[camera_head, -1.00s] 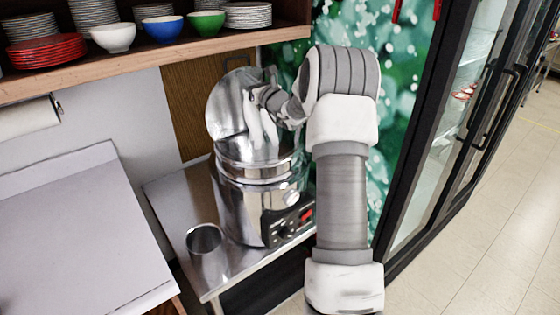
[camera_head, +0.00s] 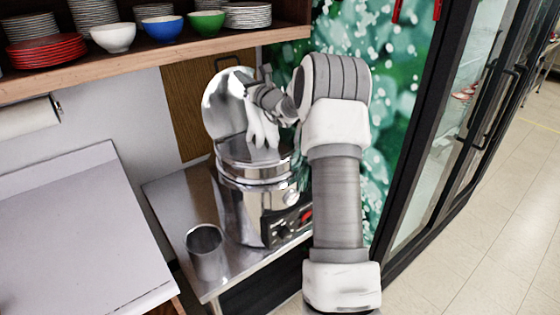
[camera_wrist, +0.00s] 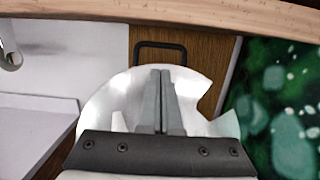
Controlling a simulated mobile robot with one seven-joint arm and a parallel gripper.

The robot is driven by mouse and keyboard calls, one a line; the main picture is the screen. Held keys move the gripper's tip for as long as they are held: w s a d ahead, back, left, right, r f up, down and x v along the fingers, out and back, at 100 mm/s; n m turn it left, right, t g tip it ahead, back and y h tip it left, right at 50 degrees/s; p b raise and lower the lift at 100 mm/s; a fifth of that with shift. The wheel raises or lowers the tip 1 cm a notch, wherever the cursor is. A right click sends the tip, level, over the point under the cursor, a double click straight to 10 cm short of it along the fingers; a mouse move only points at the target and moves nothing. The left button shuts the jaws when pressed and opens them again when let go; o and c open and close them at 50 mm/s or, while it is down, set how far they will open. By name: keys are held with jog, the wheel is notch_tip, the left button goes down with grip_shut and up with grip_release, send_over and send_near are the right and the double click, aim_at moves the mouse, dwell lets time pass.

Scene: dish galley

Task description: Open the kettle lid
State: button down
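The kettle (camera_head: 240,210) is a shiny steel pot with a dark control panel on its front, standing on a steel table. Its round mirror-like lid (camera_head: 222,104) stands raised and tilted back at the rear of the pot. The black lid handle (camera_head: 228,61) shows beyond the lid's upper edge, and also in the wrist view (camera_wrist: 160,46). My gripper (camera_head: 263,143) is above the pot's mouth, on the inner side of the lid. In the wrist view my fingers (camera_wrist: 161,100) are together with nothing seen between them, in front of the lid (camera_wrist: 105,98). Contact with the lid is unclear.
A steel cup (camera_head: 205,252) stands on the steel table (camera_head: 172,200), left of the kettle. A wooden shelf (camera_head: 150,72) with bowls and plates hangs above. A white counter (camera_head: 75,235) is at left, a glass-door fridge (camera_head: 440,150) at right.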

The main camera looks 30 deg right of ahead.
jog(key=s+d+f+b, duration=0.1)
jog(key=s+b, duration=0.5)
jog(key=s, duration=0.8)
jog(key=shift+f, duration=0.5)
